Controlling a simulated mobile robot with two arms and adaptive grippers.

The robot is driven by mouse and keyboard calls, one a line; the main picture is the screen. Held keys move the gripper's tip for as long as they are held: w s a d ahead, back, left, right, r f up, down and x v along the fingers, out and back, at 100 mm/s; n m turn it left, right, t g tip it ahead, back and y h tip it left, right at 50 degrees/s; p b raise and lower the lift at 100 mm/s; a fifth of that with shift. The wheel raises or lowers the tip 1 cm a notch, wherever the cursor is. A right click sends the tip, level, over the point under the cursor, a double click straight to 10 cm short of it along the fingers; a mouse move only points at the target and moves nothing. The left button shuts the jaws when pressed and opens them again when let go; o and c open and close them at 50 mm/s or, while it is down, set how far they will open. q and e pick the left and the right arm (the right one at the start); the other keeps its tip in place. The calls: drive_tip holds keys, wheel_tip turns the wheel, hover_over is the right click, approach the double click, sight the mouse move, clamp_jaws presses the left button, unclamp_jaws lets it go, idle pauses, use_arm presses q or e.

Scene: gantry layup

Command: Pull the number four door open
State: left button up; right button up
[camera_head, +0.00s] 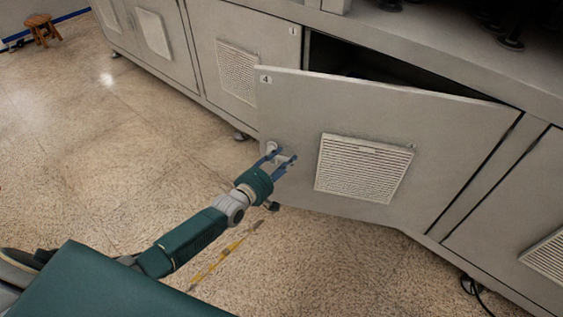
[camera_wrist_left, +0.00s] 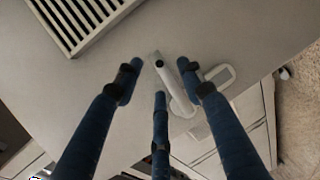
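The number four door (camera_head: 450,130) is a grey cabinet door with a small "4" label at its upper left corner and a louvred vent (camera_head: 363,168). It stands partly open, its left edge swung out from the cabinet, with a dark gap above it. A pale handle (camera_head: 271,148) sits near its left edge. My left gripper (camera_head: 284,161) is at this handle. In the left wrist view its blue fingers (camera_wrist_left: 160,80) are spread apart, with the handle (camera_wrist_left: 178,90) between and just beyond their tips. Whether any finger touches it I cannot tell. My right gripper is not seen.
More grey cabinet doors (camera_head: 165,45) continue to the left, and another (camera_head: 515,205) is at the right. A wooden stool (camera_head: 42,30) stands far left. The speckled floor (camera_head: 120,130) is mostly clear. A black cable (camera_head: 475,290) lies at lower right.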

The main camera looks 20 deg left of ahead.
use_arm(q)
drive_tip(key=v, duration=1.2)
drive_tip(key=shift+d+r, duration=0.1)
drive_tip(key=shift+c, duration=0.3)
